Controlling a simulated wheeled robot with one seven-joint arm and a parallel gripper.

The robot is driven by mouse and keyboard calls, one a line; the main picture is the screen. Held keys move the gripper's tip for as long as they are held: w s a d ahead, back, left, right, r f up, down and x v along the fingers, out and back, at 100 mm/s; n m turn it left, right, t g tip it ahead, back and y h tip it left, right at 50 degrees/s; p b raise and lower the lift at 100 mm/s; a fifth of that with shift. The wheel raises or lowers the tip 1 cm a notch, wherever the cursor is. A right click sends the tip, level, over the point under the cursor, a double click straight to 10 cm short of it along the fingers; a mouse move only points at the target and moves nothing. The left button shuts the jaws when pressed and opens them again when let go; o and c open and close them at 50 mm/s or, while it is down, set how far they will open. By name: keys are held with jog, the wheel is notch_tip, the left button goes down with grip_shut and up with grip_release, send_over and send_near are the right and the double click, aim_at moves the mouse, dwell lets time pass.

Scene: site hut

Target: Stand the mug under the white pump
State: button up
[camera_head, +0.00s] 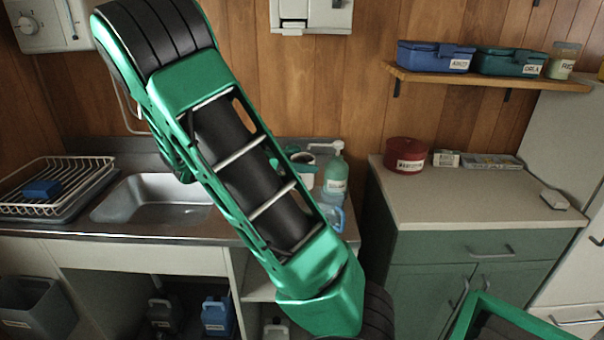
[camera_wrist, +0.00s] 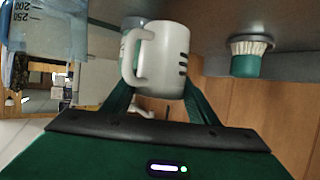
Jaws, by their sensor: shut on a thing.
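The white mug (camera_wrist: 165,62), with dark marks on its side and its handle to the left, is between the two green fingers of my gripper (camera_wrist: 158,100) in the wrist view. My gripper is shut on it. A pale green bottle with a white pump (camera_head: 336,170) stands on the counter right of the sink in the head view. In the wrist view a pale teal shape (camera_wrist: 131,42) shows partly behind the mug; I cannot tell whether it is this bottle. My arm hides most of the mug and gripper in the head view.
A clear blue jug (camera_head: 331,213) stands by the bottle and fills a wrist-view corner (camera_wrist: 45,35). A brush in a teal holder (camera_wrist: 247,57) is close right of the mug. The sink (camera_head: 155,198) and dish rack (camera_head: 75,208) lie left. A red tin (camera_head: 406,155) stands right.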

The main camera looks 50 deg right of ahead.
jog(key=shift+s+d+f, duration=0.1)
jog(key=shift+d+f, duration=0.2)
jog(key=shift+f, duration=0.6)
jog(key=shift+s+d+f, duration=0.1)
jog(key=shift+d+f, duration=0.15)
jog(key=shift+f, duration=0.6)
jog(key=o, duration=1.3)
jog(key=shift+c, duration=0.2)
jog(key=shift+a, duration=0.1)
jog(key=v, duration=1.2)
jog(key=shift+s, duration=0.1)
